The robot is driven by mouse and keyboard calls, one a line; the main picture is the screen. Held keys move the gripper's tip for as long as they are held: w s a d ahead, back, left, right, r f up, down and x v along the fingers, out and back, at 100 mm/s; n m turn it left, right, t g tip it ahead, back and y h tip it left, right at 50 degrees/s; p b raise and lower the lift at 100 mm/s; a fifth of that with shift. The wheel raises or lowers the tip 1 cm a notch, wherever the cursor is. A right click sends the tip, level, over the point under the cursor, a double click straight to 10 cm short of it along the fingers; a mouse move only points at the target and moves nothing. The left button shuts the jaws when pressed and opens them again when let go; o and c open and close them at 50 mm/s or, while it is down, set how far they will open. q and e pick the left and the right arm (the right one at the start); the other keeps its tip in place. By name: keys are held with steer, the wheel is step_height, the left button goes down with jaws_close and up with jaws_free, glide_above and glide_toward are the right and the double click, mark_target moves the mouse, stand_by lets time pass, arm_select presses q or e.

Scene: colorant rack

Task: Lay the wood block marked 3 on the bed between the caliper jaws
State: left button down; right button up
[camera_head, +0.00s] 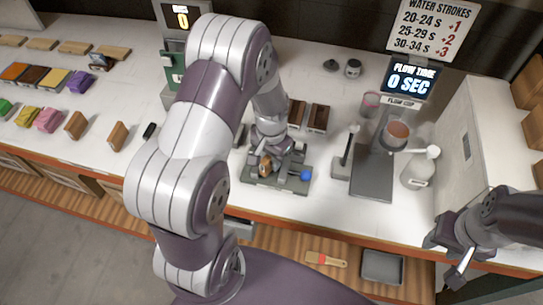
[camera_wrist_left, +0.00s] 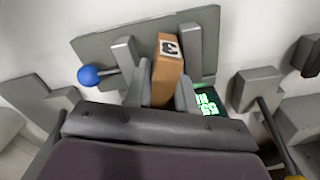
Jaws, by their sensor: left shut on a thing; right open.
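The orange-brown wood block (camera_wrist_left: 168,68) with a white label, which looks like a 3, is between the fingers of my left gripper (camera_wrist_left: 165,95). In the head view the block (camera_head: 265,166) shows small below my left gripper (camera_head: 274,158), over the caliper. The caliper's grey-green base (camera_wrist_left: 95,45) carries two upright grey jaws, left (camera_wrist_left: 125,53) and right (camera_wrist_left: 190,48), with the block between them. I cannot tell whether the block touches the bed, which is largely hidden. My right gripper (camera_head: 458,257) is open and empty at the lower right.
The caliper has a blue knob (camera_wrist_left: 89,76) and a green-lit display (camera_wrist_left: 207,104). Two brown blocks (camera_head: 117,136) stand left on the white counter. A flow cup stand (camera_head: 372,175) and white jug (camera_head: 420,170) are to the right. My left arm hides the counter's middle.

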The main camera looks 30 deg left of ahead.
arm_select(q)
steer(key=shift+w+f, duration=0.1)
steer(key=shift+f, duration=0.65)
steer(key=shift+s+r, duration=0.25)
steer(key=shift+s, duration=0.2)
steer(key=shift+w+f, duration=0.2)
steer(key=shift+w, duration=0.05)
steer(key=shift+f+b, duration=0.15)
steer(key=shift+b, duration=0.2)
arm_select(e)
steer(key=shift+s+f, duration=0.15)
steer(key=shift+f, duration=0.6)
arm_select(q)
steer(key=shift+s, duration=0.1)
arm_select(e)
steer(key=shift+s, duration=0.1)
arm_select(q)
steer(key=shift+f, duration=0.35)
arm_select(e)
steer(key=shift+f, duration=0.2)
